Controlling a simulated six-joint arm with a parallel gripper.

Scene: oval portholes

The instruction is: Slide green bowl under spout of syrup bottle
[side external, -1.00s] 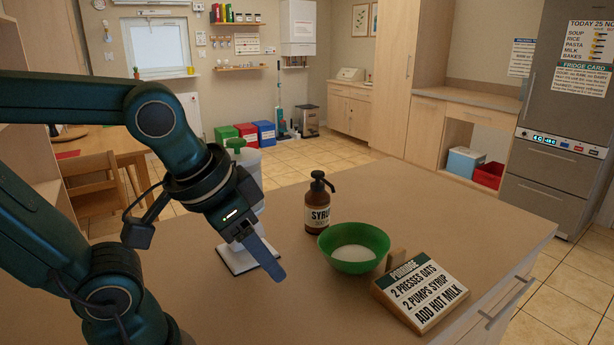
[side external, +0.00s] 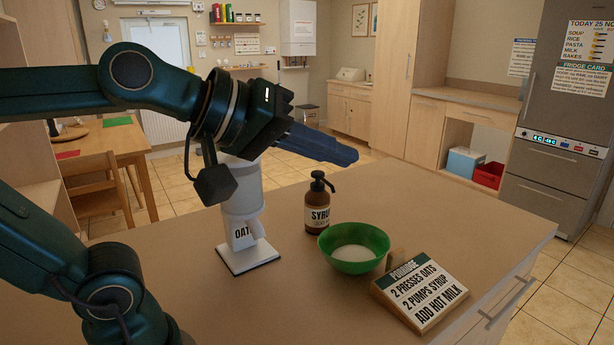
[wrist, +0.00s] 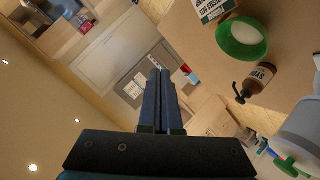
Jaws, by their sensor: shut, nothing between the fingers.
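The green bowl (side external: 353,248) stands upright on the counter with pale contents inside. It also shows near the top of the wrist view (wrist: 242,40). The brown syrup bottle (side external: 318,205) with a black pump stands just behind and left of the bowl, apart from it or nearly so. Its spout points toward the right in the side view. The bottle also shows in the wrist view (wrist: 255,80). My gripper (side external: 350,155) is shut and empty, raised above the counter behind the bottle in the picture, pointing right. Its closed fingers show in the wrist view (wrist: 159,90).
A white oat dispenser (side external: 243,215) on a square base stands left of the bottle, partly hidden by my arm. A porridge sign (side external: 420,293) stands right of the bowl, close to it. The counter (side external: 450,220) is clear at the right and back.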

